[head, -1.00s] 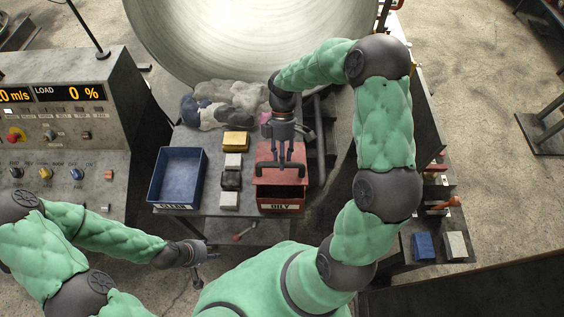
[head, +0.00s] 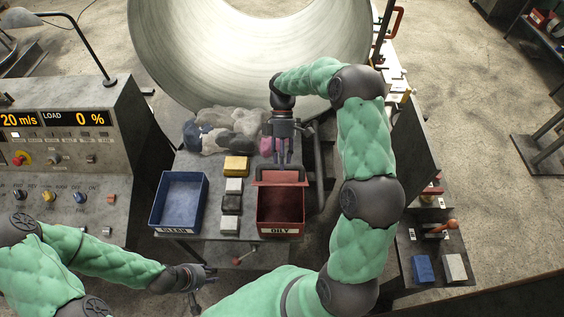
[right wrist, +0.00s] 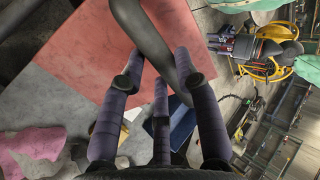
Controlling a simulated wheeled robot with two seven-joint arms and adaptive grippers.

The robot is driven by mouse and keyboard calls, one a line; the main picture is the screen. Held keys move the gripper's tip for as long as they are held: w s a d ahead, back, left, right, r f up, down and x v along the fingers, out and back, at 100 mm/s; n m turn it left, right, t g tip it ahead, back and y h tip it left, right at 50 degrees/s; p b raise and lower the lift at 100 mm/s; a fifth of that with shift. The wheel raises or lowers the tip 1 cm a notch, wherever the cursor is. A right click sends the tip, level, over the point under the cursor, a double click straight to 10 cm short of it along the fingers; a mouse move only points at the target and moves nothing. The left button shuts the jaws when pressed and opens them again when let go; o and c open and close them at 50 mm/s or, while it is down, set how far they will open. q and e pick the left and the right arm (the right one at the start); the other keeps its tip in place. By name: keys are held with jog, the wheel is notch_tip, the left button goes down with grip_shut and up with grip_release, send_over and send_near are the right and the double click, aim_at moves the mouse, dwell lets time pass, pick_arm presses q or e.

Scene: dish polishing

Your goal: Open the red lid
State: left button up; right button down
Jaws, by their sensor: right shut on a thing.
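The red lid (head: 282,178) is raised and tilted up at the back of the red box (head: 280,231) labelled OILY. The box's dark inside shows. My right gripper (head: 283,160) is at the lid's upper edge, shut on the lid's handle. In the right wrist view, the red lid (right wrist: 75,62) fills the upper left, and the dark handle bar (right wrist: 150,40) runs between the fingers of the right gripper (right wrist: 158,72). My left gripper (head: 207,281) is open and empty at the lower left, in front of the table and apart from the box.
A blue bin (head: 178,201) stands left of the red box. Yellow (head: 236,165), white and dark blocks sit between them. Rags (head: 225,130) lie behind, below a large metal drum (head: 245,55). A control console (head: 60,150) stands at left. A side table (head: 435,250) stands at right.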

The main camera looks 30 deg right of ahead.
jog(key=shift+w+d+f, duration=0.15)
jog(key=shift+f, duration=0.05)
jog(key=c, duration=0.9)
grip_release()
jog(key=shift+w+d+f, duration=0.15)
jog(key=shift+w, duration=0.15)
jog(key=shift+s, duration=0.25)
pick_arm(q)
jog(key=shift+w+d, duration=0.1)
jog(key=shift+w, duration=0.05)
pick_arm(e)
jog(key=v, duration=1.2)
